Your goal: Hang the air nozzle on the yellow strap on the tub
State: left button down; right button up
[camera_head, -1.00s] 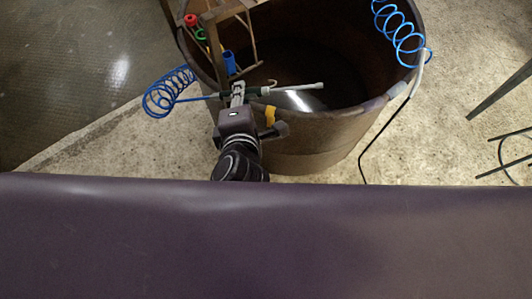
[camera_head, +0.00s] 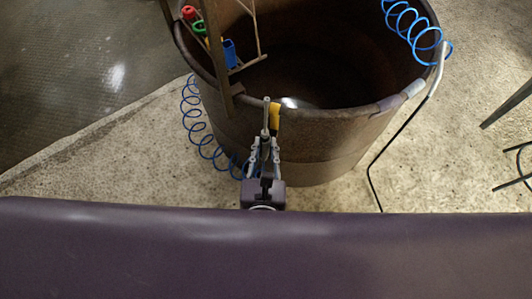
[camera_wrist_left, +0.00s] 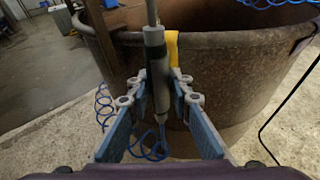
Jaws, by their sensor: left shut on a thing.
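The tub (camera_head: 300,150) is large, brown and round. The yellow strap (camera_head: 274,115) hangs over its near rim; it also shows in the left wrist view (camera_wrist_left: 172,48). My left gripper (camera_head: 264,150) is outside the near wall, shut on the air nozzle (camera_head: 266,112). In the left wrist view the nozzle (camera_wrist_left: 156,75) stands about upright between the fingers, its thin grey tube pointing up. It appears just left of the strap and partly overlaps it in that view; I cannot tell whether they touch. The blue coiled hose (camera_head: 197,118) hangs left of the gripper. My right gripper is out of view.
A wooden frame (camera_head: 213,50) stands at the tub's left rim, with red, green and blue parts (camera_head: 229,52) beside it. Another blue coil (camera_head: 408,25) and a grey tube with a black cable (camera_head: 437,75) are at the right rim. Dark legs (camera_head: 508,105) stand far right.

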pick_arm(q)
jog(key=shift+s+d+f, duration=0.1)
jog(key=shift+d+f, duration=0.1)
jog(key=shift+f, duration=0.25)
jog(key=shift+w+d, duration=0.2)
jog(key=shift+w, duration=0.5)
jog(key=shift+w+d, duration=0.15)
jog(key=shift+w, duration=0.5)
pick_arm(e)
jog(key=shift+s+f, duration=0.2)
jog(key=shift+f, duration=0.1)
pick_arm(q)
jog(key=shift+w, duration=0.2)
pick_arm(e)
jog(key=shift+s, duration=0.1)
pick_arm(q)
jog(key=shift+w+d, duration=0.1)
jog(key=shift+w, duration=0.2)
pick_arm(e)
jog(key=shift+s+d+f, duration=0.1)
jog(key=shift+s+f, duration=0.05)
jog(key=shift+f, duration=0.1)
pick_arm(q)
jog(key=shift+w+r, duration=0.1)
jog(key=shift+w, duration=0.05)
